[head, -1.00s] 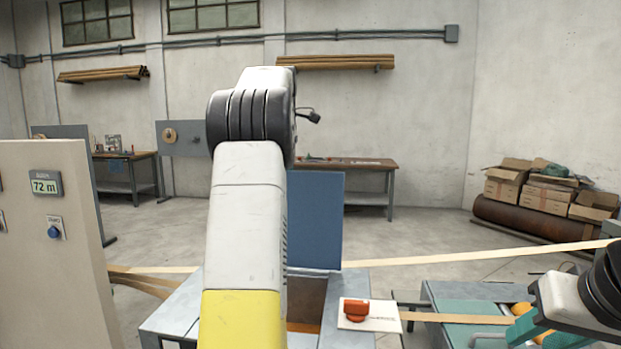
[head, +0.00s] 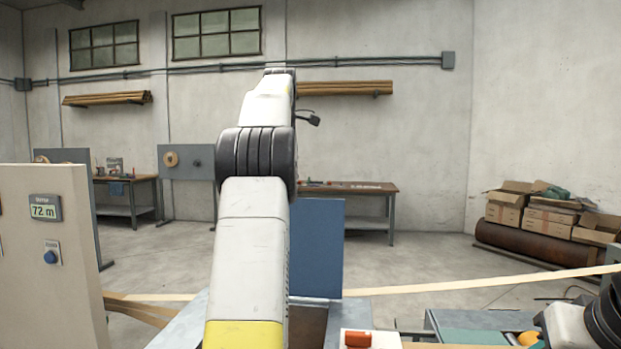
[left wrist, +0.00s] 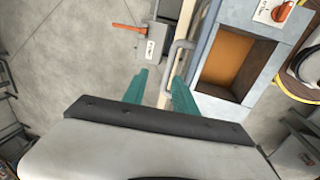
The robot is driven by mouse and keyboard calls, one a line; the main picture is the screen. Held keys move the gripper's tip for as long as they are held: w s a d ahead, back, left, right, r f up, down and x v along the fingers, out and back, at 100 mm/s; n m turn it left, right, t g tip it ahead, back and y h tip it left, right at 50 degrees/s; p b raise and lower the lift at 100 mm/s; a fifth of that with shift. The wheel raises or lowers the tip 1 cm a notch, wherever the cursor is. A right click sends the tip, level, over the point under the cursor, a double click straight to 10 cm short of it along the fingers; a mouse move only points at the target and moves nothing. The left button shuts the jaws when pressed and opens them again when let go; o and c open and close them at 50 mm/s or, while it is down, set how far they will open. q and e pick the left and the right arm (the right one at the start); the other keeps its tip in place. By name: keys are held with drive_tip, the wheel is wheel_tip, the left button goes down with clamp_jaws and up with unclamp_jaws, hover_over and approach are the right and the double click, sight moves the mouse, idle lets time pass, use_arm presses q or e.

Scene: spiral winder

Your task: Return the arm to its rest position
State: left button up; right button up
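My left arm (head: 245,260) rises through the middle of the head view, its far link tilted up and away from me. Its gripper is hidden there. In the left wrist view my left gripper (left wrist: 159,92) has its two teal fingers apart, with nothing held between them. My right arm (head: 570,328) is at the lower right corner of the head view, cut off by the frame. Its fingers cannot be made out.
A beige panel (head: 45,270) reading 72 m stands at left. A blue plate (head: 318,250) stands behind my left arm. A tan strip (head: 455,283) runs across to the right. A red switch (head: 356,339) is at the bottom. Open floor (head: 420,255) lies behind.

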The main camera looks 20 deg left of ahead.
use_arm(q)
drive_tip(key=shift+v, duration=0.8)
drive_tip(key=shift+s, duration=0.15)
drive_tip(key=s+d+f+m+t+h, duration=0.2)
drive_tip(key=s+d+f+m, duration=0.3)
drive_tip(key=s+d+m, duration=0.65)
drive_tip(key=s+d+f+m+t, duration=0.1)
drive_tip(key=s+d+f+m, duration=0.8)
drive_tip(key=s+f, duration=0.6)
drive_tip(key=shift+s+d+m+t+h, duration=0.35)
drive_tip(key=shift+s+d+t+h, duration=0.05)
drive_tip(key=shift+d, duration=0.55)
